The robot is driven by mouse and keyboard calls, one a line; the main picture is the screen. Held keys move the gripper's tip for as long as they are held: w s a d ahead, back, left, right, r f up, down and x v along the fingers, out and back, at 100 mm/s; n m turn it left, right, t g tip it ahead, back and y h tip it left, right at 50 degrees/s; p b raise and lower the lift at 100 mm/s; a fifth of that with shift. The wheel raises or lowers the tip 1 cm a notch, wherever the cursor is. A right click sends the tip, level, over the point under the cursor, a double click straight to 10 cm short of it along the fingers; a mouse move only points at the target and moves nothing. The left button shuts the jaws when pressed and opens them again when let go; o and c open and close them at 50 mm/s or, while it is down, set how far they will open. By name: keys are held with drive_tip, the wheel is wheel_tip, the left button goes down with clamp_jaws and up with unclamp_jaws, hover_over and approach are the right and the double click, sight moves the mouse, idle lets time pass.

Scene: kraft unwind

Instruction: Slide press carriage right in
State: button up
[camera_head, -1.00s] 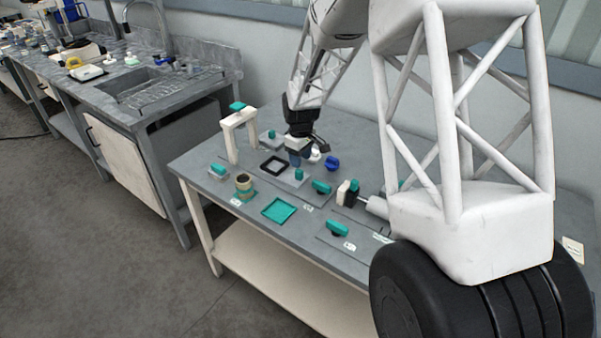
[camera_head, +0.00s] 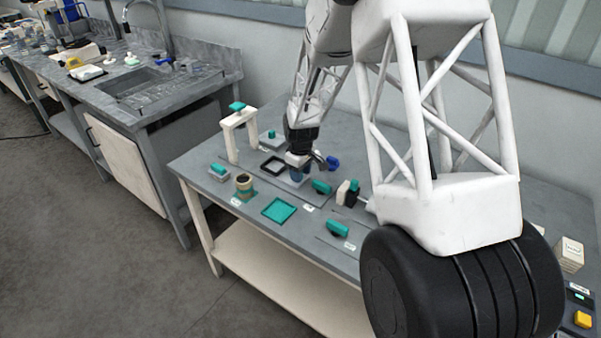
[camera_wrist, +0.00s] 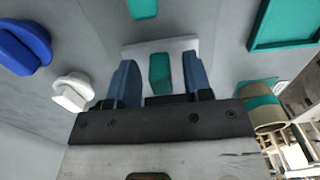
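My gripper (camera_head: 297,176) points down over the grey plate behind the teal tray in the head view. In the wrist view its two blue fingers (camera_wrist: 160,82) are apart, one on each side of an upright teal handle (camera_wrist: 160,73) on a pale block (camera_wrist: 183,46), which I take to be the press carriage. Gaps show between the handle and both fingers. The gripper hides this handle in the head view.
A blue knob (camera_head: 333,163) is right of the gripper; a white knob (camera_wrist: 72,92) shows in the wrist view. Teal handles (camera_head: 321,187) (camera_head: 337,229), a teal tray (camera_head: 279,210) and a ring-shaped roll (camera_head: 244,184) stand nearer the front edge.

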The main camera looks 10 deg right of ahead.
clamp_jaws()
drive_tip(key=shift+w+a, duration=0.1)
drive_tip(key=w+a, duration=1)
drive_tip(key=shift+w+a, duration=0.35)
drive_tip(key=shift+o, duration=0.5)
unclamp_jaws()
drive_tip(key=shift+r, duration=0.1)
wheel_tip(320, 180, up, 8)
